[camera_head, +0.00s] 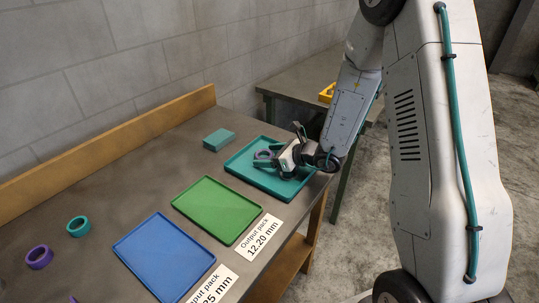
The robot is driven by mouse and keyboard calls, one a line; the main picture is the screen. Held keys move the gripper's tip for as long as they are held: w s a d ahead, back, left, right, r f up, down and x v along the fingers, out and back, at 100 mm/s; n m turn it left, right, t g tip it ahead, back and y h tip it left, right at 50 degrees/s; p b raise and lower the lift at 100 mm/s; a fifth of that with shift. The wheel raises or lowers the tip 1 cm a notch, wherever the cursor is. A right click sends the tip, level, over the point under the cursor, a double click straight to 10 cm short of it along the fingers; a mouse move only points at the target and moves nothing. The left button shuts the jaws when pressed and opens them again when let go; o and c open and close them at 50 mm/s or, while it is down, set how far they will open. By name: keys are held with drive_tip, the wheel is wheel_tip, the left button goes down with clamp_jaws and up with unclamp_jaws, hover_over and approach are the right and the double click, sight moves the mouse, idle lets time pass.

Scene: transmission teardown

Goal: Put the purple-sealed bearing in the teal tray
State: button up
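A small purple-ringed bearing (263,154) is between the teal fingers of my gripper (264,156), over the left part of the teal tray (247,178). The fingers flank the ring closely, and my gripper looks shut on it. My gripper comes in from the right, low over the tray, and hides part of the tray floor. I cannot tell whether the bearing touches the tray.
A green tray (217,210) and a blue tray (165,258) lie nearer on the bench, with white labels along their right edges. A teal block (219,139) lies behind the teal tray. A purple ring (39,257) and a teal ring (78,226) stand at the left.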

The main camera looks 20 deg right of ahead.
drive_tip(key=shift+s+d+r, duration=0.1)
drive_tip(key=shift+r, duration=0.1)
drive_tip(key=v, duration=1.1)
drive_tip(key=shift+s+d+r, duration=0.15)
drive_tip(key=shift+s, duration=0.15)
drive_tip(key=s+a+r+n+g+y, duration=0.1)
drive_tip(key=s+a+r+n+g, duration=0.7)
drive_tip(key=s+a+r+n, duration=0.55)
drive_tip(key=s+d+r+n+h, duration=0.4)
drive_tip(key=s+d+n+h, duration=0.6)
drive_tip(key=s+n, duration=0.4)
drive_tip(key=shift+s+d+g, duration=0.35)
drive_tip(key=shift+s+g, duration=0.05)
drive_tip(key=shift+s, duration=0.1)
drive_tip(key=shift+a, duration=0.1)
